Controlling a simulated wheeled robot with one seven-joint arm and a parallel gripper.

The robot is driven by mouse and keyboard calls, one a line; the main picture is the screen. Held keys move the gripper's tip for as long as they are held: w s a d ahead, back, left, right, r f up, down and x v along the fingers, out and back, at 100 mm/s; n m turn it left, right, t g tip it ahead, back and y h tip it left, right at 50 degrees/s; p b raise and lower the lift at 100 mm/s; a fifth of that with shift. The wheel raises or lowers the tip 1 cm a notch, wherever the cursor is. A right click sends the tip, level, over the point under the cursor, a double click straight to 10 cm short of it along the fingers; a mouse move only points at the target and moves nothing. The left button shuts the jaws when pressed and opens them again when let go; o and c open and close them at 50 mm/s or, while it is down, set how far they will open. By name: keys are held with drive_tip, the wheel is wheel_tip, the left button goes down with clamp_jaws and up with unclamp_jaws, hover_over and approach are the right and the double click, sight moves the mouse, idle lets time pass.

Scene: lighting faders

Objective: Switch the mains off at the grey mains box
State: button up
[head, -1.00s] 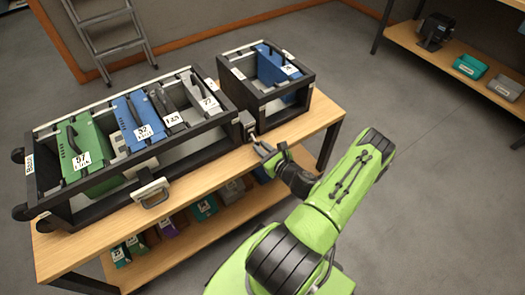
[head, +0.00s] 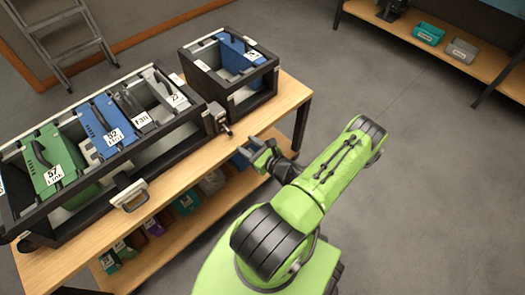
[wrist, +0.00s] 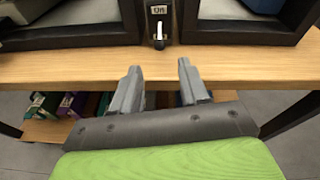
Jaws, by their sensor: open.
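The grey mains box (head: 216,118) sits on the front edge of the bench between two black racks. In the wrist view the mains box (wrist: 158,12) is at the top centre, with a label that seems to read "On". Its small pale lever (wrist: 159,38) hangs below the label, with a dark end. My gripper (head: 262,150) is off the bench's front edge, to the lower right of the box. In the wrist view my gripper (wrist: 157,85) is open and empty, its fingers pointing at the box, with a gap between.
The small rack (head: 255,95) holds a blue module. Boxes fill the lower shelf (head: 165,240). Grey floor (head: 420,190) is clear to the right.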

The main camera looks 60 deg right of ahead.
drive_tip(key=p+v, duration=0.1)
drive_tip(key=v, duration=0.8)
drive_tip(key=shift+p, duration=0.4)
drive_tip(key=shift+w, duration=0.1)
drive_tip(key=w+a+r+n+g+y, duration=0.5)
drive_tip(key=a+r+n, duration=0.3)
drive_tip(key=n, duration=0.5)
drive_tip(key=w+a+r+n+g+y, duration=0.4)
drive_tip(key=a+r+n+g, duration=0.3)
drive_tip(key=n, duration=0.6)
drive_tip(key=s+a+r+n+t+h, duration=0.1)
drive_tip(key=s+a+r+n+h, duration=0.25)
drive_tip(key=a+r+n, duration=0.35)
drive_tip(key=s+a+r+n+t+h, duration=0.2)
drive_tip(key=s+a+r+n, duration=0.2)
drive_tip(key=r, duration=0.4)
wheel_tip(320, 180, up, 12)
drive_tip(key=p, duration=1.2)
drive_tip(key=shift+d+r, duration=0.2)
drive_tip(key=shift+d, duration=0.15)
